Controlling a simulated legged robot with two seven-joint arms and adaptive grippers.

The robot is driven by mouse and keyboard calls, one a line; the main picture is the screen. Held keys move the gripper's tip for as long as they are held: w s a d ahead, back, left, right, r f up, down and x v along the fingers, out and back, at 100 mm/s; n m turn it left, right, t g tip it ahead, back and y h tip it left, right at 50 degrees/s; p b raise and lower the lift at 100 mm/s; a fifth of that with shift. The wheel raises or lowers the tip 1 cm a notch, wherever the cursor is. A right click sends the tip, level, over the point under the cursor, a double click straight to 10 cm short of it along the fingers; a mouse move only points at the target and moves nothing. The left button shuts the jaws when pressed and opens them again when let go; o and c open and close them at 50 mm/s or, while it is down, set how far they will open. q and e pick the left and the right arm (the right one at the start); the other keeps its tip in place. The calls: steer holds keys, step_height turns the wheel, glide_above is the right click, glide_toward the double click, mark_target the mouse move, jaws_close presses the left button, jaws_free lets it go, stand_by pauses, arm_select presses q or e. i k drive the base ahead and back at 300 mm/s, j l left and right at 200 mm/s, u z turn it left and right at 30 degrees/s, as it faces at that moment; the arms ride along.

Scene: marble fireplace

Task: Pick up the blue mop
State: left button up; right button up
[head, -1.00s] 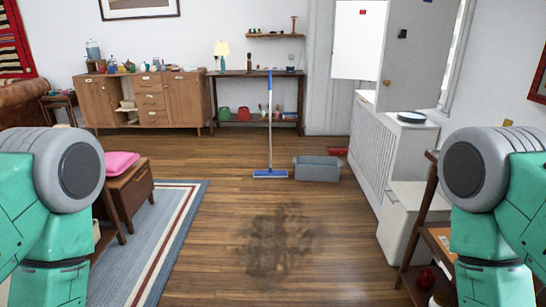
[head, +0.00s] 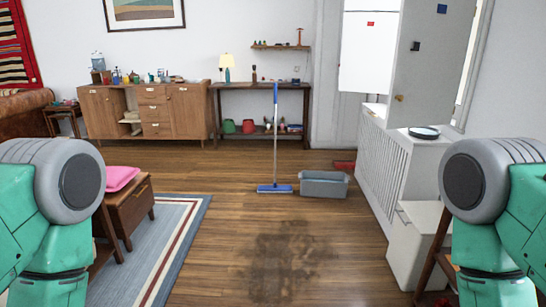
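The blue mop (head: 275,140) stands upright in the middle of the room, some way ahead of me. Its flat blue head (head: 274,188) is on the wooden floor. Its pole is pale in the middle, with a blue upper part that overlaps the dark console table behind. My arms show at the left and right edges. Neither gripper is in the picture.
A grey bin (head: 324,185) stands just right of the mop head. A dark stain (head: 290,262) marks the floor between me and the mop. A rug (head: 165,240) and wooden bench (head: 128,205) lie left, white cabinets (head: 417,240) right. The central floor is clear.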

mark_target(274, 189)
steer(key=i, duration=3.85)
